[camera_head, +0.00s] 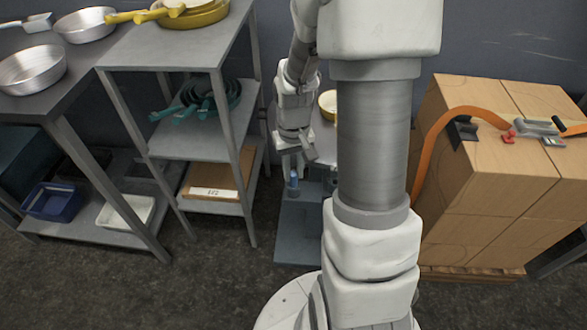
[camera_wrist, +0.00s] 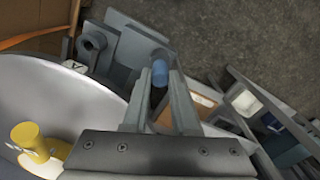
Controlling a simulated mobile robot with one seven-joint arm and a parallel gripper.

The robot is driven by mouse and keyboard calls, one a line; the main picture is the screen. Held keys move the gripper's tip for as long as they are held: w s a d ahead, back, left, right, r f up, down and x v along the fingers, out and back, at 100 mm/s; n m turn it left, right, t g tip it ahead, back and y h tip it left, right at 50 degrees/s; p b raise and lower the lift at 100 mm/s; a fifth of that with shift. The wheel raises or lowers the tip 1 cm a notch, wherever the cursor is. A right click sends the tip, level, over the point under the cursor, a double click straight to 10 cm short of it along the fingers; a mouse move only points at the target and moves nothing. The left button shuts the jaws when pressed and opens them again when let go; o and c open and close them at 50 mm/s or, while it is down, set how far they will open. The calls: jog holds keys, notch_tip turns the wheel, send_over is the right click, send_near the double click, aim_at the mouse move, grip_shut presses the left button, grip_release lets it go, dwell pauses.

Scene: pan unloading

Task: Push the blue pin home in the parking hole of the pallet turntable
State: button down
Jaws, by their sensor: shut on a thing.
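The blue pin (camera_head: 293,179) is upright below my gripper (camera_head: 294,160) in the head view, in front of the turntable. In the wrist view the blue pin (camera_wrist: 160,72) sits between the fingertips of my gripper (camera_wrist: 163,88), which is shut on it. The pallet turntable shows as a large grey disc (camera_wrist: 60,88) at the left of the wrist view; in the head view my arm hides most of it. A grey round socket (camera_wrist: 92,40) stands by the disc's edge. The pin's lower end and the parking hole under it cannot be made out.
A yellow pan piece (camera_wrist: 35,142) lies on the disc. A grey shelf rack (camera_head: 190,130) with pans stands close left of my gripper. Bare floor (camera_head: 215,260) lies in front of the rack.

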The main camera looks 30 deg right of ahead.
jog(key=c, duration=0.6)
grip_release()
notch_tip(320, 180, up, 17)
jog(key=p, duration=0.5)
jog(key=shift+r+p, duration=0.2)
jog(key=shift+p, duration=0.1)
